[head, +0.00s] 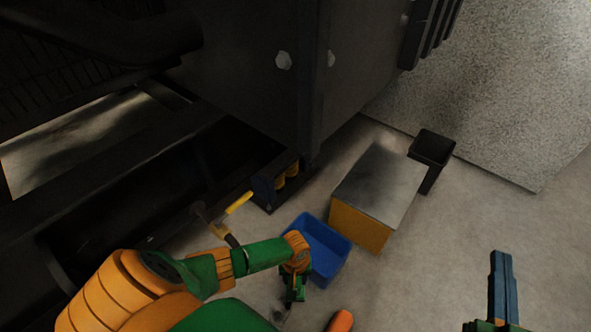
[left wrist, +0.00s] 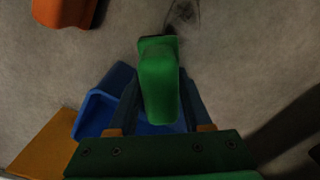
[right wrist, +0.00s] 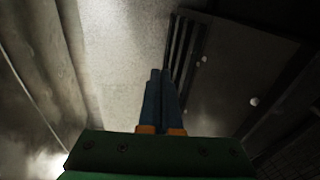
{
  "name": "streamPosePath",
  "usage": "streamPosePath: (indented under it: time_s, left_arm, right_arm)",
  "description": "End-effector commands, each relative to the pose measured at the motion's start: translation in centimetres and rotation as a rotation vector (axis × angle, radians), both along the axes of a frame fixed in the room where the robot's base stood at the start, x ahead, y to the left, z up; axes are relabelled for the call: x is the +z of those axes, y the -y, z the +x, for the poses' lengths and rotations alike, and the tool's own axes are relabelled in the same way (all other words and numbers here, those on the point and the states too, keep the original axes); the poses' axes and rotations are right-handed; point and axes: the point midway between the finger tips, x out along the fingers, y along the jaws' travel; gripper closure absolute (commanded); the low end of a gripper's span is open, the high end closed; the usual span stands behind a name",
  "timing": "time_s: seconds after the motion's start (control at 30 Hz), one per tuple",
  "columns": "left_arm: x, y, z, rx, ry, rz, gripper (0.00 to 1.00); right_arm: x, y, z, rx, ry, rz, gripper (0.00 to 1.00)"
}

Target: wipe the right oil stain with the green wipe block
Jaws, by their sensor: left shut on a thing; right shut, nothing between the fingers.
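My left gripper (head: 294,287) is shut on the green wipe block (left wrist: 160,85), which stands out from between its fingers in the left wrist view. In the head view the block is hard to tell from my green arm parts. A dark oil stain (left wrist: 184,12) lies on the floor at the top of the left wrist view, just past the block's end. It shows faintly in the head view (head: 279,312) beside the left gripper. I cannot tell whether the block touches the floor. My right gripper (head: 501,275) is shut and empty, out to the right; its closed fingers (right wrist: 155,97) show in the right wrist view.
A blue bin (head: 336,269) stands by my left gripper. Beside it are a yellow box with a grey top (head: 378,185) and a black bin (head: 433,148). An orange object (head: 341,321) is at the bottom edge. Dark machinery (head: 255,75) fills the upper left. Right floor is clear.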

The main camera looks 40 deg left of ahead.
Motion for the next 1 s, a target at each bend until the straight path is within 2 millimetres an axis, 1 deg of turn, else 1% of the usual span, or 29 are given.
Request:
streamPosePath:
  time_s: [0.33, 0.7, 0.83, 1.0]
  left_arm:
    - [0.5, -0.1, 0.0, 0.000, 0.000, 0.000, 1.00]
    - [0.9, -0.2, -0.1, 0.000, 0.000, 0.000, 1.00]
    - [1.0, -0.2, -0.1, 0.000, 0.000, 0.000, 1.00]
    - [1.0, -0.2, -0.1, 0.000, 0.000, 0.000, 1.00]
  right_arm:
    - [-3.1, 0.5, -0.1, -0.013, -0.165, -0.034, 1.00]
    - [-6.3, 1.0, -0.8, -0.026, -0.331, -0.069, 1.00]
    - [-7.0, 1.2, -1.0, -0.028, -0.364, -0.076, 1.00]
    - [-7.2, 1.2, -1.1, -0.029, -0.378, -0.078, 1.00]
